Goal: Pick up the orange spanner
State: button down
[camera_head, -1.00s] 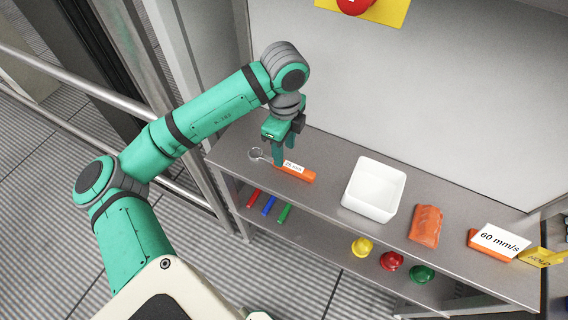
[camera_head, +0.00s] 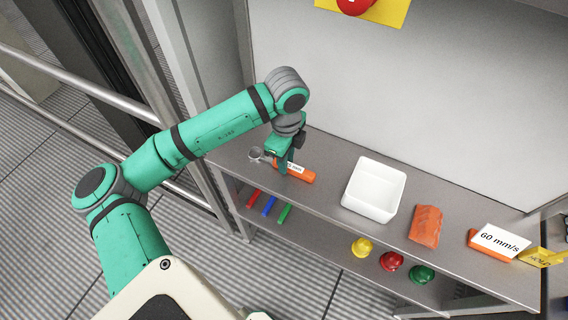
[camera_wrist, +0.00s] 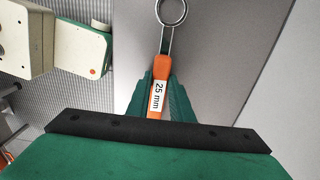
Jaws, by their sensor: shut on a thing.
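The orange spanner (camera_head: 305,175) lies along the left part of the shelf top, with its metal ring end pointing left. In the wrist view the spanner (camera_wrist: 163,72) shows its orange handle, a white "25 mm" label and the steel ring at the top. My gripper (camera_head: 283,166) is down at the spanner, its green fingers on either side of the handle near the label. In the wrist view my gripper (camera_wrist: 158,98) is shut on the handle. The spanner still appears to be at the shelf top; whether it touches the surface is unclear.
A white open box (camera_head: 372,190) stands right of the spanner, then an orange block (camera_head: 426,226) and a "60 mm/s" sign (camera_head: 499,240). The lower shelf holds red, blue and green bars (camera_head: 269,206) and several coloured domes (camera_head: 391,261). A wall rises behind.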

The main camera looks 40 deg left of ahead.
jog(key=shift+w+r, duration=0.1)
jog(key=shift+r, duration=0.4)
notch_tip(320, 180, up, 3)
jog(key=shift+d+f, duration=0.15)
jog(key=shift+f, duration=0.05)
jog(key=s+d+r, duration=0.9)
jog(key=s, duration=0.1)
jog(key=shift+s+d+r, duration=0.15)
jog(key=shift+r, duration=0.05)
